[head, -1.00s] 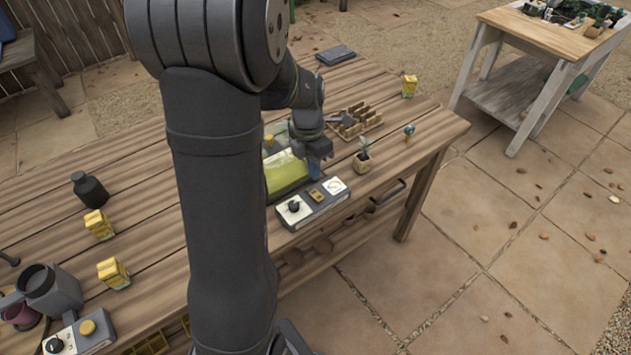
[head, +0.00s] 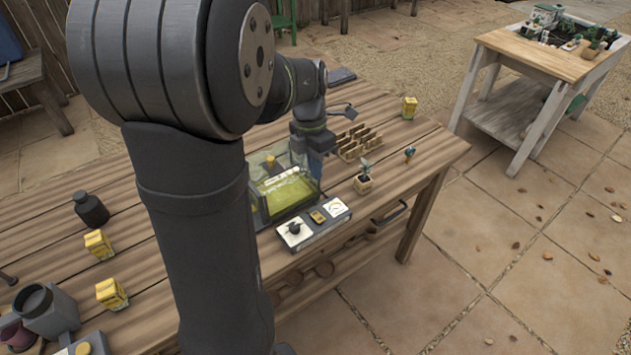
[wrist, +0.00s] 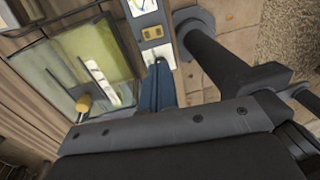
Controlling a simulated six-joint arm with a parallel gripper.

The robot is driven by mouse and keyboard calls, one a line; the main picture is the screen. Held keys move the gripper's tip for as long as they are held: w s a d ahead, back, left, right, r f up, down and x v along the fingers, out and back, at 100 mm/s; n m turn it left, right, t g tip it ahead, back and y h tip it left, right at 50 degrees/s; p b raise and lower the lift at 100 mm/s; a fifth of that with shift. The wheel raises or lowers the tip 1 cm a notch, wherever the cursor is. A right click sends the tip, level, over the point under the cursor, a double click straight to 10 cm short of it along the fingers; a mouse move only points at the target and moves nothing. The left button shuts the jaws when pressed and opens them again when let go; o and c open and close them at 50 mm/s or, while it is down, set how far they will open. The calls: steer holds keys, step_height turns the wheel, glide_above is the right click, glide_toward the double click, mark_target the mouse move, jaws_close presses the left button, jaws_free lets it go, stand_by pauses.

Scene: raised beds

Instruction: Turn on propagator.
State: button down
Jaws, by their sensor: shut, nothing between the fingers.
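The propagator is a clear box with a yellow-green inside (head: 285,192) and a yellow knob on its lid. A grey control panel runs along its front. The panel carries a black dial (head: 295,229) on a white plate, a small yellow switch (head: 318,216) and a white gauge (head: 337,207). My gripper (head: 320,165) is shut and empty, above the box's right side and behind the panel. In the wrist view its blue fingers (wrist: 159,72) point toward the panel, near the yellow switch (wrist: 152,33). I cannot tell which way the switch is set.
A potted plant (head: 363,180) stands right of the propagator, with a wooden divided tray (head: 356,143) behind it. Yellow boxes (head: 98,244) and a dark bottle (head: 91,210) stand at left. My arm hides part of the table's middle.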

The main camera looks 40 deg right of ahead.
mark_target(321, 220)
steer(key=shift+s, duration=0.15)
steer(key=f, duration=0.4)
steer(key=s+f, duration=0.1)
steer(key=f, duration=0.4)
steer(key=s+f, duration=0.1)
steer(key=f, duration=0.4)
steer(key=shift+f, duration=0.15)
steer(key=shift+w+r, duration=0.25)
steer(key=shift+w, duration=0.5)
step_height(321, 220, up, 14)
steer(key=s, duration=0.2)
stand_by(0.5)
